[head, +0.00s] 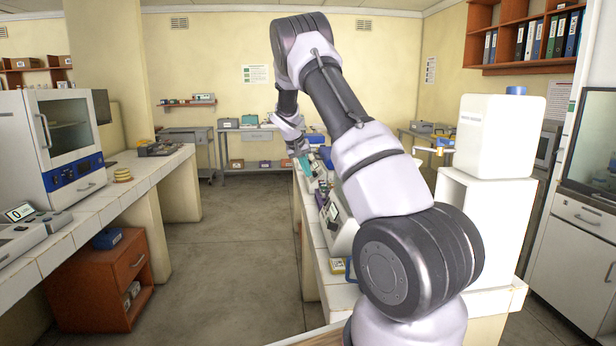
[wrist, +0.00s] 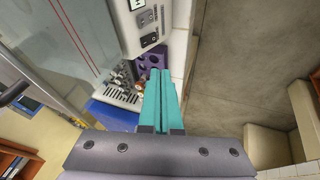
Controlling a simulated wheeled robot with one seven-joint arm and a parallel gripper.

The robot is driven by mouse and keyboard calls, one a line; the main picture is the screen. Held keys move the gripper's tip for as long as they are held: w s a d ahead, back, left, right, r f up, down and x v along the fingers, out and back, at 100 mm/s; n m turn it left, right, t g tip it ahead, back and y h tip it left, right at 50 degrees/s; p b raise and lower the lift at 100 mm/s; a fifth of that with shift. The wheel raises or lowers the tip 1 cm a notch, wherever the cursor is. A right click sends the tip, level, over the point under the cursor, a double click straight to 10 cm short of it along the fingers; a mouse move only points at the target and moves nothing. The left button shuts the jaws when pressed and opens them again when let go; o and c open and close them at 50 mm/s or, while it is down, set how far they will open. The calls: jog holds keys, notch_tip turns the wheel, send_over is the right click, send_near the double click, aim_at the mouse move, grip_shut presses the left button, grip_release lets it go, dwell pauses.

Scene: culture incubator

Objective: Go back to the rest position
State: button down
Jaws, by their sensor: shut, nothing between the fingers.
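My gripper (wrist: 161,100) shows in the wrist view with its two teal fingers together and nothing between them. In the head view my gripper (head: 305,168) is at the far end of my outstretched arm, above the front edge of the tiled bench in the middle. In the wrist view the fingers point toward a purple item (wrist: 152,60) on the bench. I cannot tell whether they touch it.
A white-tiled bench (head: 312,262) with instruments runs below my arm. A white incubator (head: 60,140) stands on the left bench. A white tank (head: 497,135) stands at right. The floor aisle (head: 235,240) is clear.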

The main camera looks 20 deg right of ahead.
dwell(0.4)
jog(key=s+a+r+t+y, duration=0.15)
jog(key=s+a+r, duration=0.35)
jog(key=s+r, duration=0.55)
jog(key=s+a+r+t+y, duration=0.1)
jog(key=s+a+r+y, duration=0.25)
jog(key=s+r, duration=0.75)
jog(key=s+a+t+y, duration=0.1)
jog(key=s+a, duration=0.3)
jog(key=s, duration=0.8)
jog(key=s+a+t+y, duration=0.1)
jog(key=s+a, duration=0.3)
jog(key=s, duration=0.8)
jog(key=shift+a+r, duration=0.4)
